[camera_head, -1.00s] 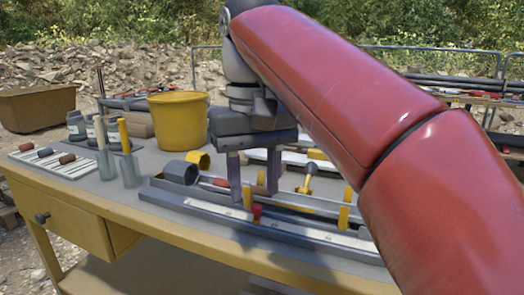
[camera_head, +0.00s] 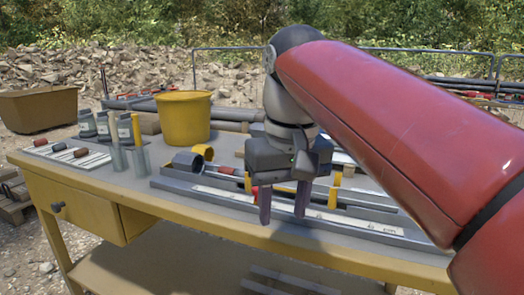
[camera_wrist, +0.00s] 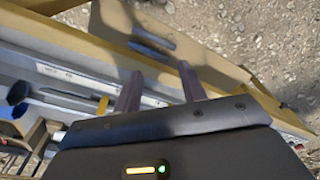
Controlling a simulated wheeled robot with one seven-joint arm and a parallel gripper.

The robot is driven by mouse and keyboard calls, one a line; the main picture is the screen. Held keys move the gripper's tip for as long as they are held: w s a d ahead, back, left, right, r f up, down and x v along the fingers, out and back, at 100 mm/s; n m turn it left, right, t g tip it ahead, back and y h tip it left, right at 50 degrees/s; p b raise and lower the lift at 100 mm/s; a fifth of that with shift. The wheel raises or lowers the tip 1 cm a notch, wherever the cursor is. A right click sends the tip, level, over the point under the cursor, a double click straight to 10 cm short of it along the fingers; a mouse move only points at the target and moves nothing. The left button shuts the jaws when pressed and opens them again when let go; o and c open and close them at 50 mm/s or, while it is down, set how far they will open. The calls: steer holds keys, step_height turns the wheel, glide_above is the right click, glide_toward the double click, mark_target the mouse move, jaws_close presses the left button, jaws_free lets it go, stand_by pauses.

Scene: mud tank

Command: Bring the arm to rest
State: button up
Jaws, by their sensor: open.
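My gripper (camera_head: 283,204) hangs from my red arm in front of the table (camera_head: 235,221), its two dark fingers pointing down and apart, with nothing between them. In the head view the fingers overlap the long grey tray (camera_head: 181,188) at the table's front edge. In the wrist view the gripper (camera_wrist: 158,88) shows its two fingers spread, near the table's edge, with the lower shelf and gravel beyond. I cannot tell the exact height of the fingertips over the table.
A yellow bucket (camera_head: 183,118), clear cylinders (camera_head: 140,161), dark jars (camera_head: 125,130) and a white rack (camera_head: 66,153) with small coloured pieces stand on the table's left. A drawer (camera_head: 72,206) is below. A brown bin (camera_head: 38,110) stands behind. Open ground lies in front.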

steer(key=s+d+f+m+t, duration=0.1)
steer(key=s+d+f, duration=0.1)
steer(key=d+f, duration=0.2)
steer(key=s+d+f+m+t, duration=0.1)
steer(key=s+d+f+t, duration=0.1)
steer(key=f, duration=0.8)
steer(key=s+d+f+m+t, duration=0.1)
steer(key=s+d+f, duration=0.3)
steer(key=d+f, duration=0.2)
steer(key=shift+s+f+t+h, duration=0.25)
steer(key=shift+f+t+h, duration=0.05)
steer(key=shift+f, duration=0.3)
steer(key=shift+d, duration=0.1)
stand_by(1.0)
